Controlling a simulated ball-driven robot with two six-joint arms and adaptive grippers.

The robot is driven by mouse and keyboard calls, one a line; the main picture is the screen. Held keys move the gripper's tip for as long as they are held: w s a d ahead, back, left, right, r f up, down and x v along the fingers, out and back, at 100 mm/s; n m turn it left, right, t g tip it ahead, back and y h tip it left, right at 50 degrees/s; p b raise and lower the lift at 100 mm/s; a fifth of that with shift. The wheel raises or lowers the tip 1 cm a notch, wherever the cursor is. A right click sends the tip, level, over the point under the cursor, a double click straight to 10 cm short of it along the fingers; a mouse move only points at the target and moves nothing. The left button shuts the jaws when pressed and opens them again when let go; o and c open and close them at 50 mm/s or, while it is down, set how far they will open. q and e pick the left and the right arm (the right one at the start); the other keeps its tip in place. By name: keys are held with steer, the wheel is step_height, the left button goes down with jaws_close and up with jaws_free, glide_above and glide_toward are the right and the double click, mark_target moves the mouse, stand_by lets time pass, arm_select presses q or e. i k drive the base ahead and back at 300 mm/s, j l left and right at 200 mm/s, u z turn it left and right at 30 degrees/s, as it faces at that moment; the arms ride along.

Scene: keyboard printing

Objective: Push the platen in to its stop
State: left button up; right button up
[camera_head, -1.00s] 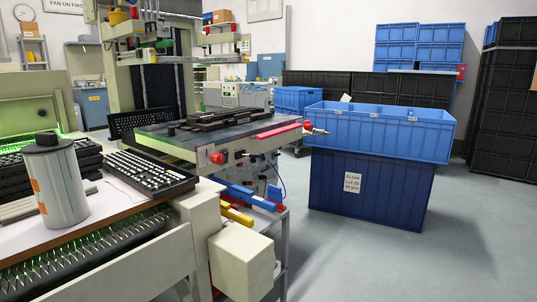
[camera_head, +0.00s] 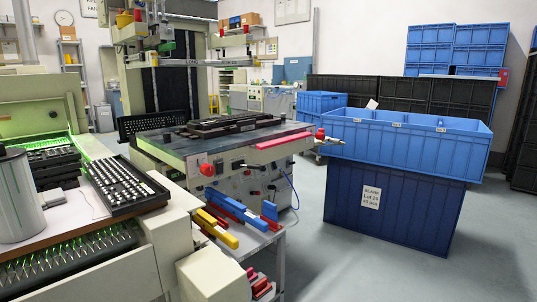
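The printing machine stands at centre left, with a tall beige frame (camera_head: 203,72) behind its bed. A dark flat bed (camera_head: 205,146) juts out to the front, and a black fixture (camera_head: 222,125), which looks like the platen, lies on it. I cannot tell how far it is from its stop. A pink-red bar (camera_head: 285,141) runs along the bed's right edge. A red knob (camera_head: 207,170) is on the front panel. Neither of my grippers is in view.
A conveyor with a black keyboard (camera_head: 125,185) and a grey cylinder (camera_head: 18,200) fills the left foreground. Red, blue and yellow-handled tools (camera_head: 232,215) lie on a low shelf. An open blue crate (camera_head: 405,145) stands on a darker blue crate (camera_head: 392,208). Grey floor is clear at front right.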

mark_target(263, 146)
steer(key=i+l+u, duration=0.1)
steer(key=u, duration=0.45)
steer(key=i+l+u, duration=0.35)
steer(key=l, duration=0.25)
steer(key=i+l+u, duration=0.2)
steer(key=l+u, duration=0.2)
steer(key=l, duration=0.25)
